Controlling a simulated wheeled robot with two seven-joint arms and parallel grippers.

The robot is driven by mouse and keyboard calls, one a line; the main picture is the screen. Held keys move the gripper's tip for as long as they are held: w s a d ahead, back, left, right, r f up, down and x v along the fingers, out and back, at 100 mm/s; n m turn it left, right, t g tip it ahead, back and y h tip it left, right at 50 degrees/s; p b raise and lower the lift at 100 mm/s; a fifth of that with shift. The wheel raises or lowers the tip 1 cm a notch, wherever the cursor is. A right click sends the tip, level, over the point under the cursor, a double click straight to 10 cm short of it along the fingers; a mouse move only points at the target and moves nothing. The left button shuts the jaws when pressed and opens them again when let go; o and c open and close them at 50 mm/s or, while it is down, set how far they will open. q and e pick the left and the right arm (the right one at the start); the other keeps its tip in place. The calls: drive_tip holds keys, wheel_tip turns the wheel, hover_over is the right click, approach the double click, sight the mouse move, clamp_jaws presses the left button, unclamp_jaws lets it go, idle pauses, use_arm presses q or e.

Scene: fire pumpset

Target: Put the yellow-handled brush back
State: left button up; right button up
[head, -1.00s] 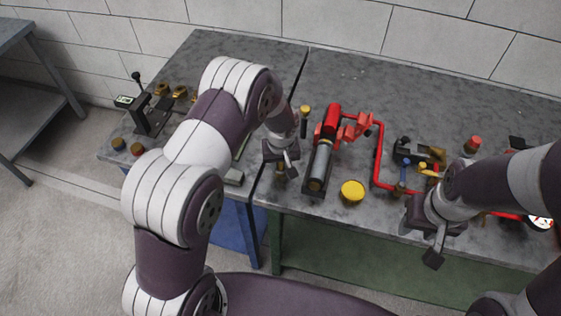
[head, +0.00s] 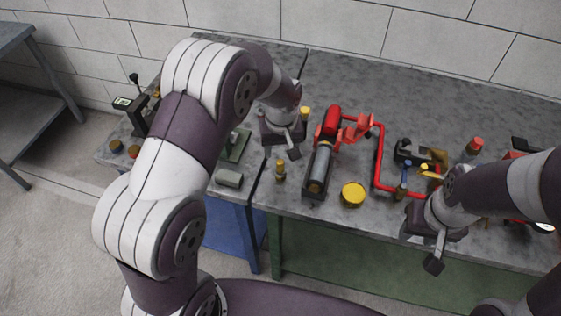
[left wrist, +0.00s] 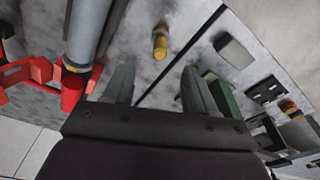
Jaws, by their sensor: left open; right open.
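Two small upright yellow-topped pieces stand on the table near my left gripper (head: 290,145), and I cannot tell which is the brush. One yellow-topped piece (head: 305,114) stands behind and right of the gripper, partly hidden by it. The other, a yellow-brass piece (head: 280,171), stands in front, by the table seam; a yellow-ended cylinder, apparently this one, shows in the left wrist view (left wrist: 160,43) beyond the fingertips. My left gripper's fingers (left wrist: 158,80) are apart with nothing between them. My right gripper (head: 436,250) is open and empty near the front table edge.
A red and grey pump cylinder (head: 322,160) stands right of my left gripper, with red pipe (head: 378,160) beyond. A yellow round cap (head: 353,193) lies near the front edge. A grey block (head: 228,178) and a green tray (head: 236,147) lie left of the seam.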

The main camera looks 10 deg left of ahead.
use_arm(q)
drive_tip(key=s+a+r+m, duration=0.2)
drive_tip(key=s, duration=0.7)
drive_tip(key=s+a+r+m, duration=0.2)
drive_tip(key=s+r, duration=0.1)
drive_tip(key=s, duration=0.6)
drive_tip(key=shift+a+r, duration=0.15)
drive_tip(key=shift+a, duration=0.15)
drive_tip(key=shift+s, duration=0.15)
